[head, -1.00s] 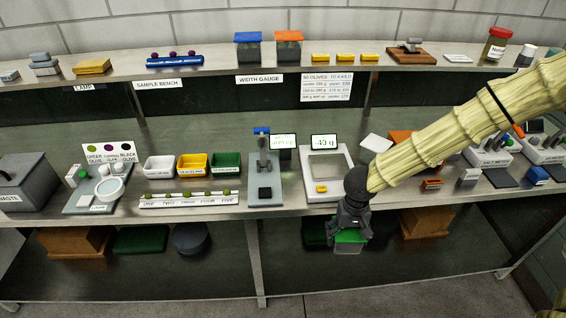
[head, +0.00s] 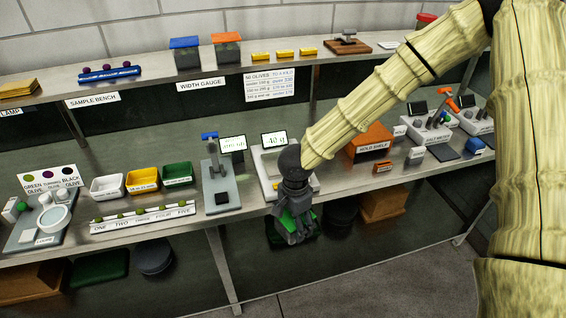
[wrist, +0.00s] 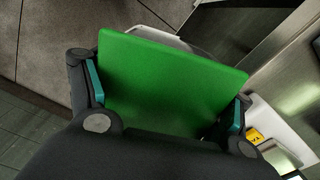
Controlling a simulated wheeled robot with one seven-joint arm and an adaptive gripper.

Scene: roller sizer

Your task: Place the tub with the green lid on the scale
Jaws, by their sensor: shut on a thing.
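The tub with the green lid (wrist: 165,85) is between the two fingers of my gripper (wrist: 165,100) in the wrist view, its lid filling the middle of the picture. In the head view my gripper (head: 294,222) is shut on the tub (head: 288,226), in front of the bench's front edge. Most of the tub is hidden by the gripper. The scale (head: 270,163) is a pale square unit on the bench just behind my gripper, with a display (head: 274,140) reading about -40 g. My arm covers part of its plate.
A grey width gauge stand (head: 220,190) with its own display is left of the scale. White, yellow and green trays (head: 142,181) stand further left. An orange hold shelf (head: 370,142) is to the right. An upper shelf (head: 210,75) runs behind.

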